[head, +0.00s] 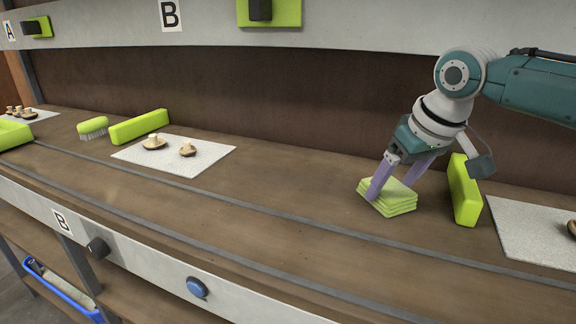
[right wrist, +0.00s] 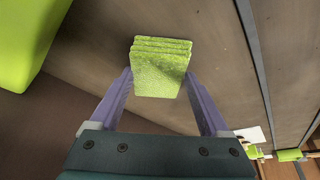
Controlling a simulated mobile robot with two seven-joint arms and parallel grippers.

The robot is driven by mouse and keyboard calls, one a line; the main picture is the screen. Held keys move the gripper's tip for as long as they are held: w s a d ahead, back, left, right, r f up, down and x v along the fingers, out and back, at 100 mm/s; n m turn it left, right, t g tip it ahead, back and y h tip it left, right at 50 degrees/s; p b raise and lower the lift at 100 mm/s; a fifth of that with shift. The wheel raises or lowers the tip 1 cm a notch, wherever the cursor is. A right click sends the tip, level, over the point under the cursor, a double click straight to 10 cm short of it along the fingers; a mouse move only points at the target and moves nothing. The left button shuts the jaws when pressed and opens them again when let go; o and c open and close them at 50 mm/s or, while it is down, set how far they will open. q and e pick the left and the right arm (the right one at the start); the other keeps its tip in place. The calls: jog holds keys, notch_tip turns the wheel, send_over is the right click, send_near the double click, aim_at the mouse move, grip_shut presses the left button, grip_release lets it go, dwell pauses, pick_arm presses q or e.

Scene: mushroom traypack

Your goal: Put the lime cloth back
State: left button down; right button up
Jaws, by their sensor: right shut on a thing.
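The lime cloth (head: 387,199) is a folded, layered square on the brown bench, left of an upright lime block. My right gripper (head: 394,186) reaches down onto it with its purple fingers on either side. In the right wrist view the cloth (right wrist: 162,66) sits between the two fingertips (right wrist: 158,85), and the gripper is shut on it. I cannot tell whether the cloth is lifted off the bench. My left gripper is not in view.
The lime block (head: 465,190) stands close right of the gripper. Grey mats (head: 190,169) with mushrooms lie left and right (head: 528,238). A lime brush (head: 93,126) and another lime block (head: 139,127) are at the left. The bench between is clear.

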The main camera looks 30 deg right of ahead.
jog(key=o, duration=1)
jog(key=d+p+v, duration=0.1)
jog(key=p+v, duration=0.2)
jog(key=v, duration=0.9)
jog(key=s+a+f+n, duration=0.1)
jog(key=s+a+f, duration=0.1)
jog(key=a+f, duration=0.1)
jog(key=s+a+f+n, duration=0.1)
jog(key=s+a+f, duration=0.2)
jog(key=a, duration=0.3)
jog(key=s+a+f+n+g+y, duration=0.1)
jog(key=s+a+f, duration=0.1)
jog(key=a+f, duration=0.1)
jog(key=shift+s+a+f+n, duration=0.15)
jog(key=shift+a+f, duration=0.05)
jog(key=shift+a, duration=0.2)
jog(key=shift+s+a+f+n, duration=0.1)
jog(key=shift+a+f+n, duration=0.05)
jog(key=shift+a, duration=0.25)
jog(key=s+a, duration=0.2)
jog(key=s, duration=0.2)
jog(key=s+a, duration=0.2)
jog(key=s, duration=0.2)
jog(key=s+a, duration=0.2)
jog(key=s, duration=0.2)
jog(key=shift+s+f, duration=0.15)
jog(key=shift+f, duration=0.1)
